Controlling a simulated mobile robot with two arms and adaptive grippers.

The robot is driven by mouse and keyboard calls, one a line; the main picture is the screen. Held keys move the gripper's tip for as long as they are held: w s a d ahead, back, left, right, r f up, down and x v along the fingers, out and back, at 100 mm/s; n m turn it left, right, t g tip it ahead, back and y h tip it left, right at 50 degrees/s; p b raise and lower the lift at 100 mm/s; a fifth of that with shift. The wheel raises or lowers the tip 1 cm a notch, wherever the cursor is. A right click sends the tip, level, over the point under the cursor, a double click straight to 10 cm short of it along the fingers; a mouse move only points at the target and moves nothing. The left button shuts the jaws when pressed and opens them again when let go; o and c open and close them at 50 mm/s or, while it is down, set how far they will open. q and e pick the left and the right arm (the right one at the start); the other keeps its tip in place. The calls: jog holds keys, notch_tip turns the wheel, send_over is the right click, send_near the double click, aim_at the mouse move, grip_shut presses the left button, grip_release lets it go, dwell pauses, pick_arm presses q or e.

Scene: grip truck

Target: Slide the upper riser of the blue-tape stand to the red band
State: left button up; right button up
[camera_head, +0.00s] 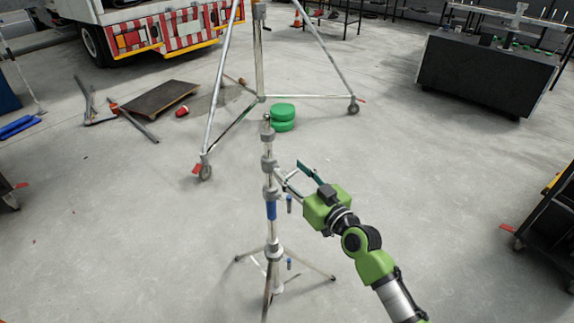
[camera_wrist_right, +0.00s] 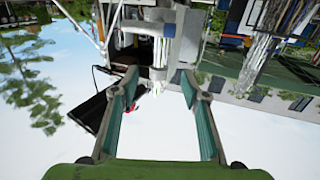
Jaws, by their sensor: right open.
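The blue-tape stand (camera_head: 271,210) is upright on its tripod legs in the middle of the head view. It has a blue band around its shaft, grey collars above and below, and a thin upper riser (camera_head: 268,144) with a knob on top. I cannot make out a red band on it. My right gripper (camera_head: 290,172) is just right of the shaft, above the blue tape, with its fingers toward it. The right wrist view shows its two green-padded fingers (camera_wrist_right: 157,76) spread apart, with no held object clear between them. My left gripper is not in view.
A dark board (camera_head: 158,98) lies left, near a truck (camera_head: 150,28). A black cabinet (camera_head: 488,77) is at right. The floor around the blue-tape stand is mostly clear.

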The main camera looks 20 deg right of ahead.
aim_at(269, 128)
jog(key=b+x, duration=0.4)
jog(key=x, duration=0.9)
jog(key=shift+w, duration=0.15)
grip_shut()
jog(key=shift+r+p, duration=2.7)
jog(key=shift+r, duration=0.9)
notch_tip(269, 128, up, 18)
jog(key=p, duration=1.5)
jog(key=shift+f, duration=0.25)
jog(key=shift+o, duration=0.3)
grip_release()
jog(key=shift+f, duration=0.2)
jog(key=shift+f, duration=0.1)
